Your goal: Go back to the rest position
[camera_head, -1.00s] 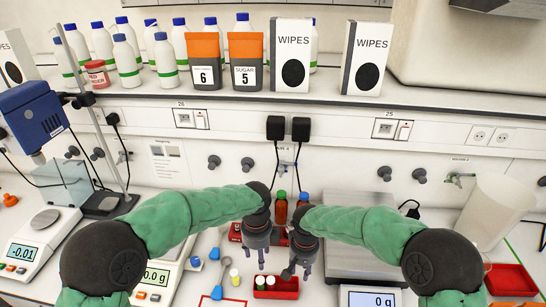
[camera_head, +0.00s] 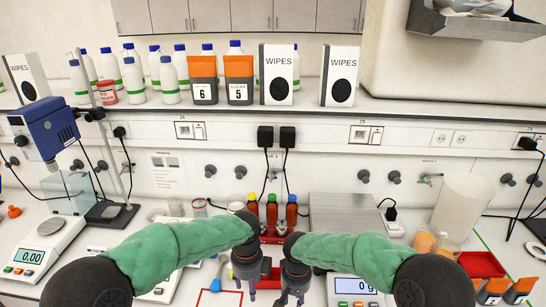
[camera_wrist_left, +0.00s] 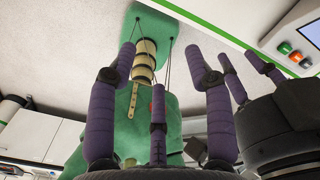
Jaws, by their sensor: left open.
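My left gripper (camera_head: 247,287) hangs low at the front middle, fingers pointing down. In the left wrist view its purple fingers (camera_wrist_left: 158,125) are spread with nothing between them. My right gripper (camera_head: 291,297) hangs close beside it on the right, also pointing down. Its fingertips are small at the lower picture edge but look parted, with nothing seen between them. Both green-sleeved arms are bent inward over the front of the bench. The grippers and arms hide part of the bench and the red tray (camera_head: 268,281) behind them.
Amber bottles (camera_head: 272,211) stand just behind the grippers. A balance (camera_head: 358,288) is at right, another balance (camera_head: 38,250) at far left. A beaker (camera_head: 464,207) and red bin (camera_head: 481,265) stand at right. The shelf (camera_head: 230,112) holds white bottles, cartons and wipes boxes.

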